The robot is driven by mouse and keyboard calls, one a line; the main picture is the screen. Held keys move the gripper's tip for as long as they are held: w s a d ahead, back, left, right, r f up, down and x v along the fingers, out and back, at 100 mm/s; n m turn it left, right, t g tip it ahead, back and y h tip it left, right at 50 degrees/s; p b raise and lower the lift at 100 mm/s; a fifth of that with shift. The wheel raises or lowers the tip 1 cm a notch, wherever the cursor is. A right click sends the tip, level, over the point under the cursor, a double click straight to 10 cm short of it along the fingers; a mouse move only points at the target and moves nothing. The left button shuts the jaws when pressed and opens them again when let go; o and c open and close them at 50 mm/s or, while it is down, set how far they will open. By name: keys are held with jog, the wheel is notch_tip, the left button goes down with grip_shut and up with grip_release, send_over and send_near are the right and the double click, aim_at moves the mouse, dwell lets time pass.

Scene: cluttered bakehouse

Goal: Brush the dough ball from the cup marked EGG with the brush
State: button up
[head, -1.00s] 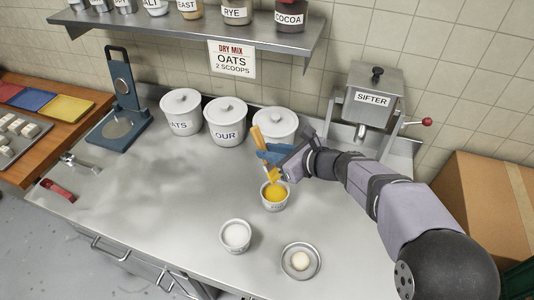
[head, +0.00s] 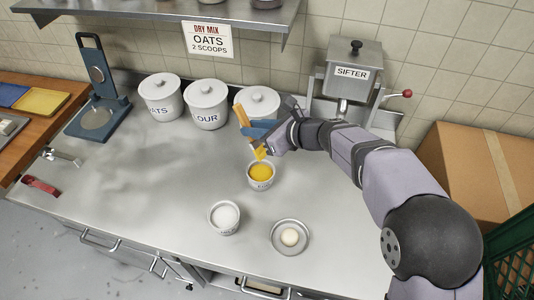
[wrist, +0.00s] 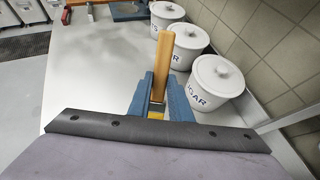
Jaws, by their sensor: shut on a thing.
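My gripper (head: 262,131), with blue fingers, is shut on the brush (head: 242,115). Its wooden handle tilts up to the left, and its yellow bristles point down just above the cup of yellow liquid (head: 261,184). The writing on this cup is too small to read surely. The pale dough ball (head: 290,237) sits in a round metal dish (head: 275,246) at the counter's front, to the right of the cup.
A second cup (head: 224,228) with white contents stands left of the dish. Lidded canisters (head: 207,110), a blue scale (head: 95,115) and the sifter (head: 350,75) stand along the back. A shelf (head: 150,8) hangs above. The counter's left middle is clear.

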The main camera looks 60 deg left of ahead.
jog(key=d+r+t, duration=0.1)
jog(key=d+r, duration=0.4)
jog(key=r, duration=0.4)
jog(key=s+d+f+h, duration=0.2)
jog(key=s+d+f, duration=0.2)
jog(key=d+f, duration=0.8)
jog(key=shift+s+d+p, duration=0.2)
jog(key=shift+d+p, duration=0.15)
jog(key=shift+d, duration=0.5)
jog(key=shift+f, duration=0.1)
jog(key=shift+f, duration=0.1)
jog(key=shift+f+b, duration=2.15)
jog(key=shift+f, duration=0.15)
jog(key=shift+f+b, duration=0.65)
